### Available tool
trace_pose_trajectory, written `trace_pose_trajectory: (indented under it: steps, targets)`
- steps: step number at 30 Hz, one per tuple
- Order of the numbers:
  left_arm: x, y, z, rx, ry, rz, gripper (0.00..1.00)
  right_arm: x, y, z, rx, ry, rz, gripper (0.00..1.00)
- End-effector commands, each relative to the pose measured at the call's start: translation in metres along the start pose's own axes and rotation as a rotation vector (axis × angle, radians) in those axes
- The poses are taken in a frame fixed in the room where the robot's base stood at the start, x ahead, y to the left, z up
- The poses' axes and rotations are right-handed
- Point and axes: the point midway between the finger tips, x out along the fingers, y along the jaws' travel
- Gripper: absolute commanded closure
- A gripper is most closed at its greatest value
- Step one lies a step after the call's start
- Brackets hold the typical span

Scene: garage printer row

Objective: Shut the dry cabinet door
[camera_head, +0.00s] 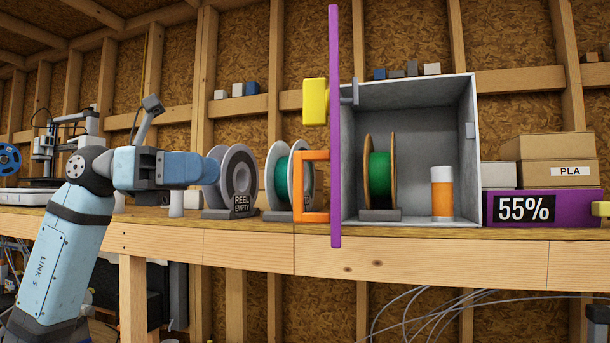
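The dry cabinet (410,100) is a grey box on the wooden bench, open at the front. Its purple door (335,70) stands open at the cabinet's left side, seen nearly edge-on. An orange handle (311,155) and a yellow block (314,102) sit on the door's left face. Inside the cabinet are a green spool (380,175) and an orange-and-white canister (442,197). My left gripper (205,168) is left of the door, apart from the handle, in front of the bench; its fingers do not show clearly. My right gripper is not in view.
A grey reel marked "REEL EMPTY" (238,170) and a teal spool (279,178) stand between my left gripper and the door. A purple unit reading 55% (570,208) and boxes (556,146) are right of the cabinet. A printer (45,150) stands far left.

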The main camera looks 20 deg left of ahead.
Motion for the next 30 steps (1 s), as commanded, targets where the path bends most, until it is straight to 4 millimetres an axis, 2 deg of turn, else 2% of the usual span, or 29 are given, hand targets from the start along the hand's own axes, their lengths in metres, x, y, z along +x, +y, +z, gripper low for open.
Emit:
trace_pose_trajectory:
  steps: [4,7,15,21,25,30]
  targets:
    - [0.006,-0.002,0.004,0.016,0.012,0.009,0.61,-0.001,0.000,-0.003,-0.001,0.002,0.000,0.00]
    - [0.021,-0.002,0.005,0.015,0.010,0.005,0.61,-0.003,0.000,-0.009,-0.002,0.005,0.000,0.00]
    - [0.079,-0.002,0.005,0.012,0.008,0.003,0.61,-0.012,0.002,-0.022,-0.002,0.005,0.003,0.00]
    - [0.115,-0.001,0.004,0.011,0.007,0.005,0.61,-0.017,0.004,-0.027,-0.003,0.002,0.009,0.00]
    - [0.129,-0.001,0.003,0.011,0.008,0.006,0.61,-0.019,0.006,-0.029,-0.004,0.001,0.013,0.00]
    - [0.136,-0.001,0.002,0.011,0.008,0.007,0.61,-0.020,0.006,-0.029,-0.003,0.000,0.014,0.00]
